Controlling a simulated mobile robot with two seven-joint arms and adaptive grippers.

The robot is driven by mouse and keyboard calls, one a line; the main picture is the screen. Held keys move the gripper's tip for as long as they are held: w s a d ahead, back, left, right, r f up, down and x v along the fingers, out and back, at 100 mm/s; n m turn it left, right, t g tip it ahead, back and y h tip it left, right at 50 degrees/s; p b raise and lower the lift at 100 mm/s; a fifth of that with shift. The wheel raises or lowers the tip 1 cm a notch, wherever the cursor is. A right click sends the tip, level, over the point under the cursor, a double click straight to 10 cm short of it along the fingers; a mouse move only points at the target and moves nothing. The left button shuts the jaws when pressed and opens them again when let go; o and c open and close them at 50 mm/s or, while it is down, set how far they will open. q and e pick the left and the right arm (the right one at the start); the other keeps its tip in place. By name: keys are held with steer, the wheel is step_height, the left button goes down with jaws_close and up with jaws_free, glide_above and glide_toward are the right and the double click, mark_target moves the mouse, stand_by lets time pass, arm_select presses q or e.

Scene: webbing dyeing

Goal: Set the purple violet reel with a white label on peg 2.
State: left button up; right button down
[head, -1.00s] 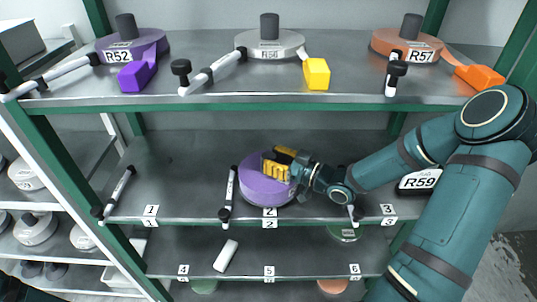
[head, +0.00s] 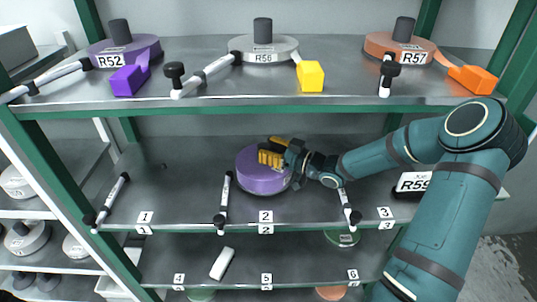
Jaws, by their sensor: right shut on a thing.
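The purple violet reel (head: 258,181) is over the middle bay of the middle shelf, behind the number 2 tag (head: 265,216). My right gripper (head: 272,156) is shut on the reel at its upper side, with its arm coming in from the right. No white label shows on the side of the reel facing me. Peg 2 itself is not visible; the reel and gripper cover the middle of that bay. I cannot tell whether the reel is around the peg or held above the shelf. My left gripper is not in view.
Black-and-white rods (head: 225,203) stand either side of the middle bay. Bay 1 on the left is empty. A black block labelled R59 (head: 413,182) is at the right. The upper shelf edge (head: 265,110) runs above, carrying reels R52, R56 and R57 (head: 400,46).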

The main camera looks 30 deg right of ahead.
steer(key=shift+w+d+b, duration=0.15)
steer(key=shift+w+d, duration=0.4)
steer(key=shift+w, duration=0.35)
steer(key=shift+w+d+b, duration=0.1)
steer(key=shift+w+d, duration=0.4)
steer(key=shift+w, duration=0.35)
steer(key=shift+w+d+b, duration=0.15)
steer(key=shift+w+d, duration=0.4)
steer(key=shift+w, duration=0.35)
steer(key=shift+w+d+f, duration=0.1)
steer(key=shift+w+f, duration=0.05)
steer(key=shift+w, duration=0.05)
steer(key=shift+f+b, duration=0.8)
steer(key=shift+f, duration=0.35)
steer(key=c, duration=0.6)
jaws_free()
steer(key=shift+s, duration=0.1)
steer(key=shift+f, duration=0.15)
steer(key=v, duration=1.2)
